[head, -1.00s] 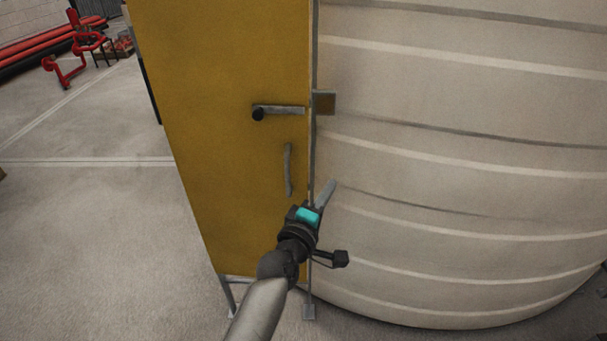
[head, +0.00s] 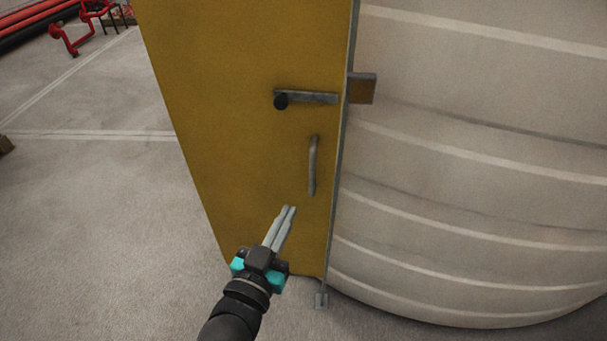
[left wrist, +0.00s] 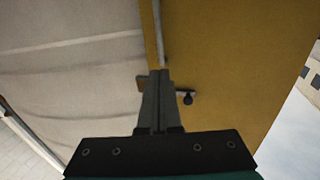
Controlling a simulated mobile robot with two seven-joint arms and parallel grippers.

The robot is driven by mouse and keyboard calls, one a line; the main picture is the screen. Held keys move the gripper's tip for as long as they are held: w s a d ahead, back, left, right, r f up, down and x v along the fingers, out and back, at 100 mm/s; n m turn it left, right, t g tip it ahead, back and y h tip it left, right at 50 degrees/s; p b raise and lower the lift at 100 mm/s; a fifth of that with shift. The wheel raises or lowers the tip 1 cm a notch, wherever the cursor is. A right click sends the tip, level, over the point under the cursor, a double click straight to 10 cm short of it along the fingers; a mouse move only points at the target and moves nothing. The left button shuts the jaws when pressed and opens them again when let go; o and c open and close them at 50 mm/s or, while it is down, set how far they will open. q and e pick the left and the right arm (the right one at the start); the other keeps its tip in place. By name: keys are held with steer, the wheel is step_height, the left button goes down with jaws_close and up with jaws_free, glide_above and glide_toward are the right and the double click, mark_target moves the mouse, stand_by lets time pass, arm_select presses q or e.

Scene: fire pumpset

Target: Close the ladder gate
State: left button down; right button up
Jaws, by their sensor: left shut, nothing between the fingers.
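The yellow ladder gate (head: 235,130) is a tall flat panel in front of the ribbed tank. It carries a latch bar with a black knob (head: 305,97) and a grey vertical pull handle (head: 312,165) below it. My left gripper (head: 290,209) is shut and empty, in front of the panel, below and left of the pull handle in the head view. I cannot tell whether its fingertips touch the panel. In the left wrist view the closed fingers (left wrist: 160,72) overlap the latch bar, with the black knob (left wrist: 187,99) just right of them. My right gripper is not in view.
A large beige ribbed tank (head: 470,190) fills the right side. A brown block (head: 362,88) sits at the gate's right edge. A grey post foot (head: 321,300) stands on the floor. Open concrete floor (head: 90,220) lies left, with red pipework (head: 72,35) far behind.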

arm_select(q)
glide_toward(311, 165)
steer(key=x, duration=0.5)
steer(key=shift+f+b, duration=0.25)
steer(key=shift+b, duration=0.1)
steer(key=shift+x, duration=0.9)
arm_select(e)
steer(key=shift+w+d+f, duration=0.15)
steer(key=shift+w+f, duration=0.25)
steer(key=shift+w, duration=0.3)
arm_select(q)
steer(key=shift+w, duration=0.1)
steer(key=b+x, duration=0.1)
steer(key=x, duration=0.2)
steer(key=shift+w+d, duration=0.1)
steer(key=shift+w, duration=0.15)
steer(key=shift+r, duration=0.25)
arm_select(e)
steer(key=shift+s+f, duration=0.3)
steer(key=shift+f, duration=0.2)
